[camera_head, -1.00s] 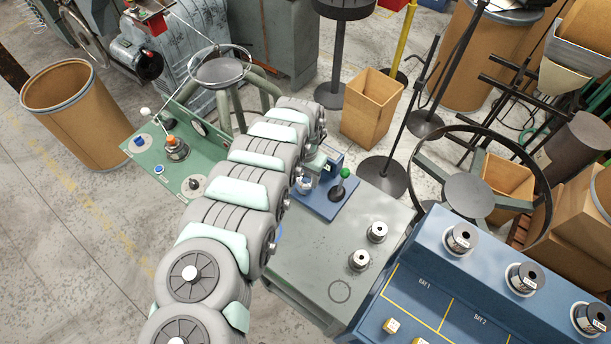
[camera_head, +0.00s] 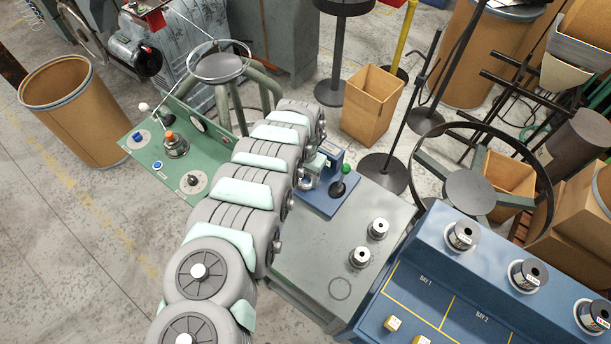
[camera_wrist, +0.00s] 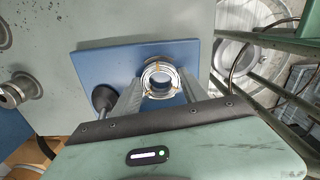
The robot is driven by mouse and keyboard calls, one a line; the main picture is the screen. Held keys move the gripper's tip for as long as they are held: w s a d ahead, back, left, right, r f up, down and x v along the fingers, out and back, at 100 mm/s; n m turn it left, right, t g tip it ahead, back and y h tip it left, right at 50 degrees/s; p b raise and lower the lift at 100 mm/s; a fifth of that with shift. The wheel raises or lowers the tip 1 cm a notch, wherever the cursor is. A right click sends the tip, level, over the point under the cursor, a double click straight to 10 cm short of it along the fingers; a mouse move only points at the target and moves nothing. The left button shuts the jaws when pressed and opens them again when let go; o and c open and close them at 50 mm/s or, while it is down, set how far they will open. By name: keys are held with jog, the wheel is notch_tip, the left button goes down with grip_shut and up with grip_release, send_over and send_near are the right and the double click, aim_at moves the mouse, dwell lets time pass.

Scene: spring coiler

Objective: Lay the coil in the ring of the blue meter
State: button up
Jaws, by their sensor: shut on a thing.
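The blue meter (camera_head: 322,204) stands on the grey bench top, with a green-topped knob (camera_head: 346,170) at its right. In the wrist view the meter's blue base (camera_wrist: 96,58) lies below my gripper (camera_wrist: 158,88). The coil, a silvery wire ring with yellowish ties (camera_wrist: 160,69), sits between my two fingers, and my gripper is shut on it. It appears right over or at the meter's round ring; I cannot tell whether it touches. In the head view my gripper (camera_head: 311,180) is at the meter, and my arm hides part of the area.
Two metal spools (camera_head: 378,229) stand on the grey bench (camera_head: 300,262). A green control panel (camera_head: 135,161) is left of my arm. A blue bay rack (camera_head: 440,285) with several spools is at the right. The bench front is mostly clear.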

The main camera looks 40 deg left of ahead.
jog(key=o, duration=1.7)
jog(key=shift+c, duration=0.2)
notch_tip(320, 180, up, 11)
jog(key=shift+f, duration=0.1)
